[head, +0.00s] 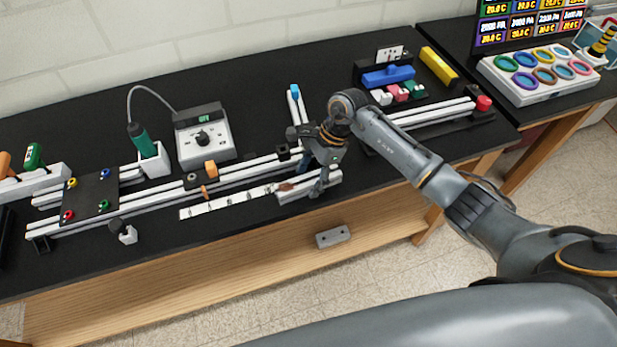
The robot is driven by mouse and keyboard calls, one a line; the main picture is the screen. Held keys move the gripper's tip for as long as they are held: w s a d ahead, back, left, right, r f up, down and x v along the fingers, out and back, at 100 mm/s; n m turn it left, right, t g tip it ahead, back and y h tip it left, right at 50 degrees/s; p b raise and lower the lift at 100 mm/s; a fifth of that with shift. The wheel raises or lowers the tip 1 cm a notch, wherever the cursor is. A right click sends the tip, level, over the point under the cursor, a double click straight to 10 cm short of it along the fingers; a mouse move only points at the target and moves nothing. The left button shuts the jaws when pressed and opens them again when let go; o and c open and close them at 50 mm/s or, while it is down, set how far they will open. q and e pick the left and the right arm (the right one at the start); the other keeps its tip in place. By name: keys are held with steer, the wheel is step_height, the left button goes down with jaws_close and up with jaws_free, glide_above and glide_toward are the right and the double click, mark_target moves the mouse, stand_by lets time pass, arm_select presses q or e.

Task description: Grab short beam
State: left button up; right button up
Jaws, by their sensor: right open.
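A short light-coloured beam (292,194) lies on the black bench top near its front edge, in the middle of the head view. My right gripper (320,186) points down at this beam, with its fingertips at the beam's right part. The gripper is open. It hides part of the beam, and I cannot tell whether the fingers touch it. My left gripper is not in view.
Long light rails (150,197) run along the bench behind and left of the beam. A white ruler strip (228,202) lies just left of it. A soldering station (204,138) stands behind. More rails (432,112) lie to the right.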

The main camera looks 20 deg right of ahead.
steer(key=shift+a+f, duration=0.15)
steer(key=shift+f, duration=0.25)
steer(key=shift+c, duration=0.4)
jaws_close()
steer(key=shift+r, duration=0.1)
